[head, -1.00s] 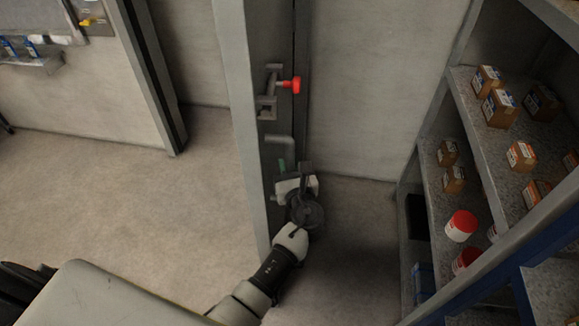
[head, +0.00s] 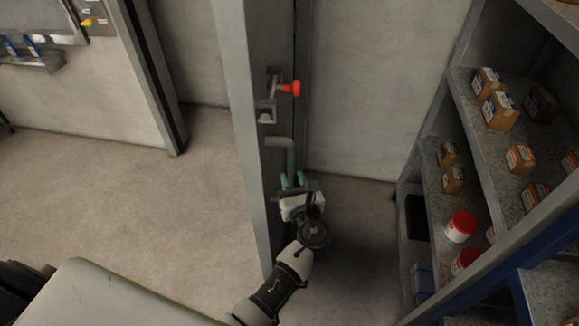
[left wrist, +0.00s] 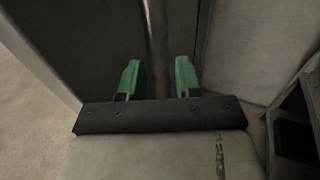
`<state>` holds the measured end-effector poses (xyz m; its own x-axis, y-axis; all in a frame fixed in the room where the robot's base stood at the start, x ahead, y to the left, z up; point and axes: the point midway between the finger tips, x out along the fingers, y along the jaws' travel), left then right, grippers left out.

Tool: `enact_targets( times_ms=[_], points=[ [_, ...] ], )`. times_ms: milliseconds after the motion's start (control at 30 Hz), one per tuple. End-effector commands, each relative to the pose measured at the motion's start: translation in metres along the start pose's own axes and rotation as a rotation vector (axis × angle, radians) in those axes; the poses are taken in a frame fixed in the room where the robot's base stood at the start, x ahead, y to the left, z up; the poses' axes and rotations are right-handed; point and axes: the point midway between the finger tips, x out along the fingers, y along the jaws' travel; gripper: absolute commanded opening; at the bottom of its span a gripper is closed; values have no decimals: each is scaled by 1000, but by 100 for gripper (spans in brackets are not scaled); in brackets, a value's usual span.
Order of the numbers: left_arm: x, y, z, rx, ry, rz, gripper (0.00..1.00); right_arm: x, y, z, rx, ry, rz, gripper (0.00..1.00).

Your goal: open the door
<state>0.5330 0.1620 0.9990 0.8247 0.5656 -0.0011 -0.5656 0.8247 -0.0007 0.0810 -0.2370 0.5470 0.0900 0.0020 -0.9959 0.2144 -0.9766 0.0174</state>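The grey door (head: 265,190) stands on the left of a narrow gap, seen nearly edge-on in the head view. My right gripper is not in view.
A metal shelf unit (head: 430,200) with small boxes (head: 500,108) and red-lidded tubs (head: 460,226) stands close on the right. A pale wall (head: 385,90) lies behind. The floor (head: 130,200) at left is clear.

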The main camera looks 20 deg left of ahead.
Motion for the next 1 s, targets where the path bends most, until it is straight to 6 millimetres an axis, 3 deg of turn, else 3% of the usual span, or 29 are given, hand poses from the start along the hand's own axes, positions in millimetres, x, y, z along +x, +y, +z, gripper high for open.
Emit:
enact_targets(
  times_ms=[200, 400, 1000],
  points=[
    [-43, 1, 2, 1, 1, 0, 34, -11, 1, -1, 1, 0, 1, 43],
    [-63, 0, 0, 2, 0, 1, 34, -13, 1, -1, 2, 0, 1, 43],
    [-65, 0, -1, 0, 2, 0, 34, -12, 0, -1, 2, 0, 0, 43]
  ],
)
